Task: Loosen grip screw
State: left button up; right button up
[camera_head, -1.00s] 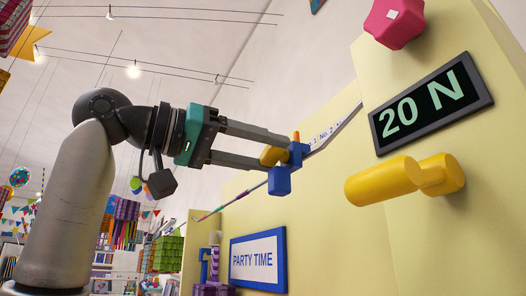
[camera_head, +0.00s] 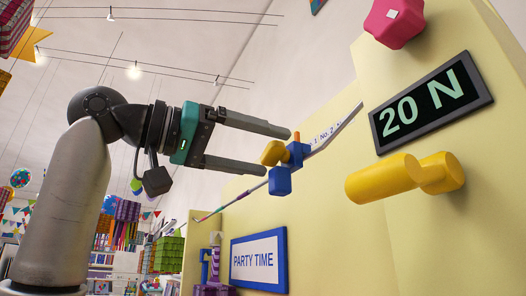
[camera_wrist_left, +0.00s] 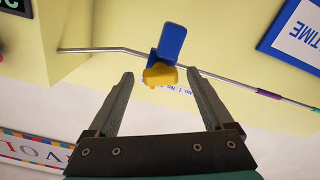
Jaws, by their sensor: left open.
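The grip screw is a yellow knob (camera_head: 273,153) on a blue clamp block (camera_head: 280,181), which sits on a thin rod (camera_head: 338,130) along the yellow wall. In the head view my left gripper (camera_head: 279,151) is open, its two fingers pointing right at the knob. In the left wrist view the yellow knob (camera_wrist_left: 160,75) lies just beyond and between the two open fingertips (camera_wrist_left: 160,74), with the blue block (camera_wrist_left: 171,42) behind it. The fingers appear apart from the knob. My right gripper is not in view.
A yellow handle (camera_head: 400,179) sticks out of the wall below a "20 N" display (camera_head: 431,103). A pink knob (camera_head: 394,22) is above it. A blue-framed "PARTY TIME" sign (camera_head: 258,260) hangs below the rod.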

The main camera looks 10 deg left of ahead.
pick_arm(q)
jog(key=b+v, duration=0.3)
jog(key=v, duration=1.1)
jog(key=shift+s+a, duration=0.25)
jog(key=shift+a, duration=0.05)
jog(key=shift+w, duration=0.15)
